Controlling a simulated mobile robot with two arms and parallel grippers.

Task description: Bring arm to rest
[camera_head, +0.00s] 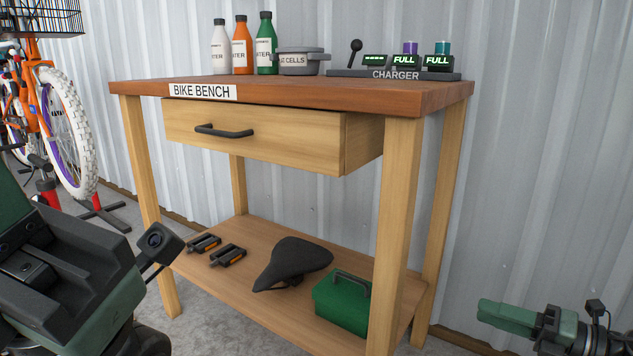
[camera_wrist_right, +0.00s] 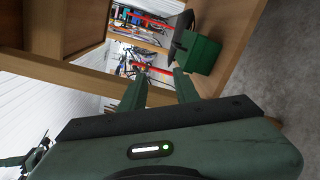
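My right gripper (camera_head: 480,312) is at the lower right of the head view, right of the bench and pointing left. In the right wrist view its two green fingers (camera_wrist_right: 160,88) stand apart with nothing between them, so it is open and empty. Past the fingertips in that view are the bench's lower shelf and a green box. My left arm (camera_head: 85,265) fills the lower left of the head view close to the camera, with a small camera on a stalk. Its fingertips do not show.
The wooden bike bench (camera_head: 290,92) has a drawer (camera_head: 265,135) that sticks out at the front. Bottles, a container and a charger (camera_head: 395,74) stand on top. The lower shelf holds pedals, a saddle (camera_head: 293,262) and a green box (camera_head: 342,302). A bicycle (camera_head: 65,130) stands at the left.

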